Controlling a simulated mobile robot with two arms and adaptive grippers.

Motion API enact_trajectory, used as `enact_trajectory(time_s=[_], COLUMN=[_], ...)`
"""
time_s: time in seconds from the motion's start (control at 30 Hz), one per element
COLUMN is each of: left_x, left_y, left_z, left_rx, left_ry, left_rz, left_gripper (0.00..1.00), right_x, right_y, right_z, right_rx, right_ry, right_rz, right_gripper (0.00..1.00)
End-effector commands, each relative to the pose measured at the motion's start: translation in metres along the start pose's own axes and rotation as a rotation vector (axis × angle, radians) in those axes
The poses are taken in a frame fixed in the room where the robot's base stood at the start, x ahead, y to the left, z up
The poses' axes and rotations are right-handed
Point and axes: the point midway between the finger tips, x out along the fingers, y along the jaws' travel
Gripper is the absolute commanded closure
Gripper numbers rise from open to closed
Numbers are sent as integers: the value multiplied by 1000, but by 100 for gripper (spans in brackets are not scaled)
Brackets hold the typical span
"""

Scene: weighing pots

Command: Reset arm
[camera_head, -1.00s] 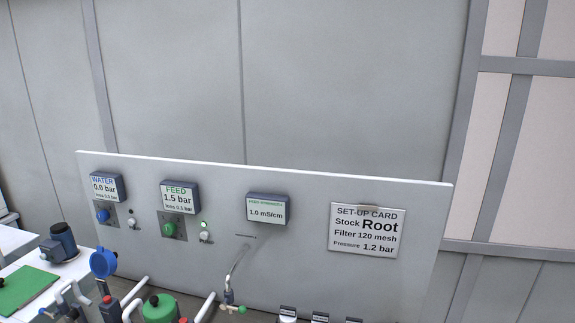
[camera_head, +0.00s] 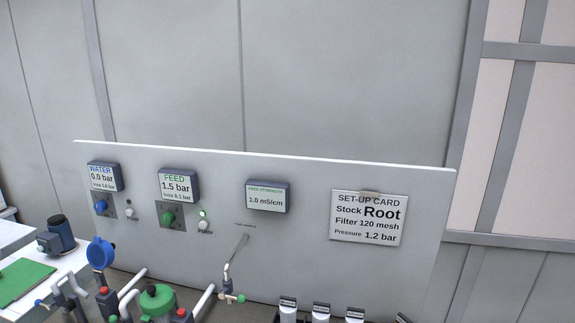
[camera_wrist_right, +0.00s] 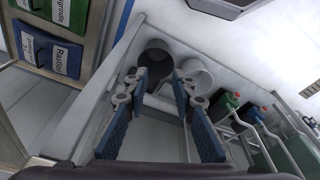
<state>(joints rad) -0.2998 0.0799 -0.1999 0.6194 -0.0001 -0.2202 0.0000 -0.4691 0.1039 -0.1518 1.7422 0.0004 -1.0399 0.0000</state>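My right gripper (camera_wrist_right: 163,125) shows in the right wrist view. Its two blue-padded fingers are spread apart, with nothing between them. Beyond the fingertips lie a dark round opening (camera_wrist_right: 156,62) and a pale round opening (camera_wrist_right: 196,76). Neither gripper is in the head view, and my left gripper is in no view. The head view faces a grey panel (camera_head: 300,245) with a WATER display (camera_head: 104,177) at 0.0 bar, a FEED display (camera_head: 178,185) at 1.5 bar and a set-up card (camera_head: 369,218) reading Root, 120 mesh, 1.2 bar.
Blue (camera_head: 101,252) and green (camera_head: 157,301) fittings with pipes stand low before the panel. A green mat (camera_head: 22,280) lies on a white table at left. In the right wrist view, green (camera_wrist_right: 70,12) and blue (camera_wrist_right: 50,52) labelled bins sit in a rack at upper left.

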Motion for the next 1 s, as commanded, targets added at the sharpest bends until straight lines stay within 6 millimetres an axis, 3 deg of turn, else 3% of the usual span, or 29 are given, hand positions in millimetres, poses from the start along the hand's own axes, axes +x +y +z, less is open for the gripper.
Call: enact_trajectory(time_s=[0.03,0.2,0.5,0.73,0.9,1.0], left_x=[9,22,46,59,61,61], left_y=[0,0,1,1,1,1], left_z=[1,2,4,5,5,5], left_rx=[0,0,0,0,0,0], left_ry=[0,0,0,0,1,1], left_rz=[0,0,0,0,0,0], left_gripper=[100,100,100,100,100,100], right_x=[28,96,186,218,224,224], right_y=[-1,-4,-8,-8,-8,-8], right_z=[15,61,162,227,248,249], right_rx=[-2,-8,-20,-28,-31,-31], right_ry=[-16,-46,-97,-124,-131,-131], right_rz=[-1,-4,-10,-11,-12,-12], right_gripper=[76,76,76,76,76,76])
